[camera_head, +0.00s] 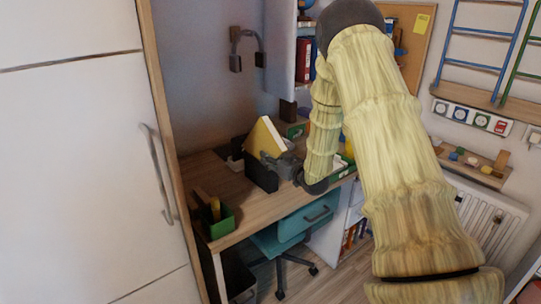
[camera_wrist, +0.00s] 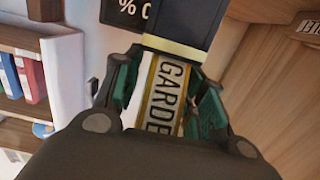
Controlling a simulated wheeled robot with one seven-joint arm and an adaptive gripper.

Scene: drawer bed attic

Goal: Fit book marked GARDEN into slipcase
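The book marked GARDEN shows its spine in the wrist view (camera_wrist: 166,92), with a white label and black letters partly cut off by my gripper. My gripper (camera_wrist: 165,98) has its green-padded fingers on either side of the book. In the head view a yellow book with pale page edges (camera_head: 263,136) stands tilted above the desk, with my gripper (camera_head: 284,164) at its right. A dark upright case (camera_head: 261,176), likely the slipcase, is just below it. In the wrist view a dark blue box with a pale band (camera_wrist: 186,22) lies beyond the spine; I cannot tell whether the book enters it.
The wooden desk (camera_head: 238,212) carries a green box (camera_head: 222,224) at its front left and a green tray (camera_head: 341,170) at right. A teal chair (camera_head: 279,240) stands below. A white wardrobe (camera_head: 80,150) fills the left side.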

